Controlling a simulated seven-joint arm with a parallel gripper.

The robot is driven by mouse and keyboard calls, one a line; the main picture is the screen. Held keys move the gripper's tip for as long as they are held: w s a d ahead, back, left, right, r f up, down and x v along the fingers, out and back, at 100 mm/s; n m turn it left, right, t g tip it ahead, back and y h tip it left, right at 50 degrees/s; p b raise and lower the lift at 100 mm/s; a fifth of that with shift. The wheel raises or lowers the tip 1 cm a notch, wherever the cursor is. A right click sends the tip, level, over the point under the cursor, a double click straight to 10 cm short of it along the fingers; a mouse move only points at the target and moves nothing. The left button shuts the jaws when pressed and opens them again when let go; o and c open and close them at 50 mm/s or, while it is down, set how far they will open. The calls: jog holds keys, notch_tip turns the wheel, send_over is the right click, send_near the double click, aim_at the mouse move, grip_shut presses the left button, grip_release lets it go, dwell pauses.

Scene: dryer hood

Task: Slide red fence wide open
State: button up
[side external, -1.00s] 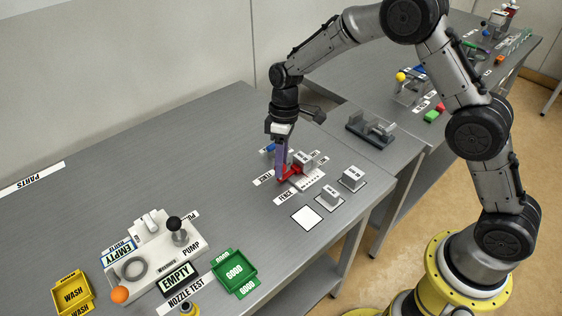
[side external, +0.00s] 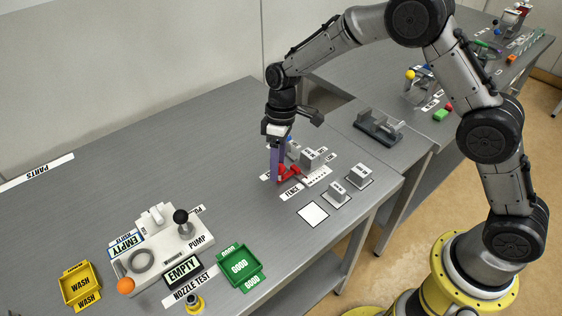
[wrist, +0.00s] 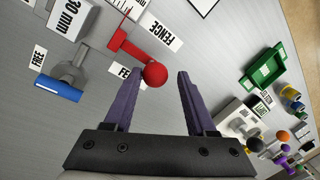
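The red fence (side external: 288,172) is a small red slide with a round red knob, on the table beside the white scale strip (side external: 317,176). In the wrist view the red fence (wrist: 128,42) ends in the red knob (wrist: 155,75). My gripper (side external: 275,179) is low over the table at the fence's left end. In the wrist view my gripper (wrist: 155,73) has its two purple fingers apart, with the knob at the tips between them and a gap showing on both sides. The fingers hide part of the fence in the side view.
A grey block (side external: 309,159) stands behind the scale; a blue-handled clamp (wrist: 62,88) lies near the fence. The white pump unit (side external: 158,244) and green tray (side external: 240,266) are in front. Left of the fence is bare table.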

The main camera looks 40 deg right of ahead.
jog(key=shift+o, duration=0.6)
jog(key=shift+d, duration=0.1)
notch_tip(320, 180, up, 14)
jog(key=w+d, duration=0.1)
jog(key=d, duration=0.1)
jog(key=shift+w+d+f, duration=0.15)
jog(key=shift+w+f, duration=0.05)
jog(key=shift+w, duration=0.05)
